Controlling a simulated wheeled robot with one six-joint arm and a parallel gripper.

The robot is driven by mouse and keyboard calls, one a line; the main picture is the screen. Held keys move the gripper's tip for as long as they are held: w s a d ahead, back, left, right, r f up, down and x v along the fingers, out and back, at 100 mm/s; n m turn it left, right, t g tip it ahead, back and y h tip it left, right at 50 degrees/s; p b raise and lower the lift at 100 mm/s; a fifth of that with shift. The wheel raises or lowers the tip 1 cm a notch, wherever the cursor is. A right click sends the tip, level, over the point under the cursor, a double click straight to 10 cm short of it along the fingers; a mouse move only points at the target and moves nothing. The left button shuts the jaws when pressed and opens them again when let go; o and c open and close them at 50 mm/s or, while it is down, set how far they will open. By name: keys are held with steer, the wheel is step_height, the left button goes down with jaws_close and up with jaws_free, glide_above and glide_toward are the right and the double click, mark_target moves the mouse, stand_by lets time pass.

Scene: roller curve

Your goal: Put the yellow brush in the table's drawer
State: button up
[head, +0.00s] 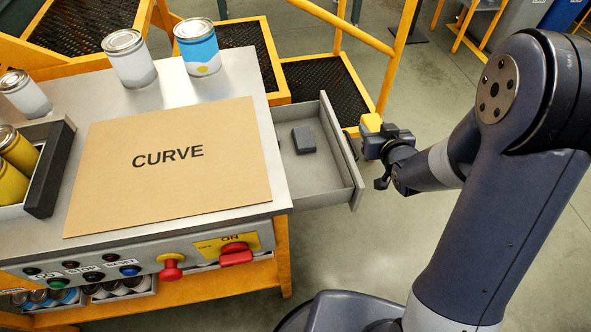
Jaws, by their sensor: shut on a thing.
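A small bright yellow piece (371,122), apparently the yellow brush, shows at my gripper (374,154). My gripper is shut on it, though the fingers are small and partly hidden. It is just outside the drawer's front panel, on the right side of the table. The table's drawer (333,190) is pulled out to the right and open at the top. A small dark grey block (303,139) lies inside it, with bare floor around it. I cannot tell whether the gripper touches the drawer front.
The metal table (45,240) bears a cardboard sheet marked CURVE (168,158), several cans and a dark-edged tray (44,188). A yellow railing (394,60) and steps (325,95) stand behind the drawer.

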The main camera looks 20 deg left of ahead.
steer(key=s+a+f+n+g+y+b, duration=0.2)
steer(key=a+n+b, duration=0.1)
steer(key=a+b, duration=0.3)
steer(key=s+a+f+n+g+y+b, duration=0.2)
steer(key=s+a+y+b, duration=0.15)
steer(key=a, duration=0.45)
steer(key=shift+h, duration=0.25)
steer(key=f+b, duration=0.1)
steer(key=f, duration=0.2)
steer(key=f+b, duration=0.2)
steer(key=f, duration=0.1)
steer(key=f+b, duration=0.2)
steer(key=f, duration=0.2)
steer(key=shift+w+f, duration=0.1)
steer(key=shift+w, duration=0.25)
steer(key=shift+f+b, duration=0.65)
steer(key=shift+b, duration=0.05)
steer(key=o, duration=1)
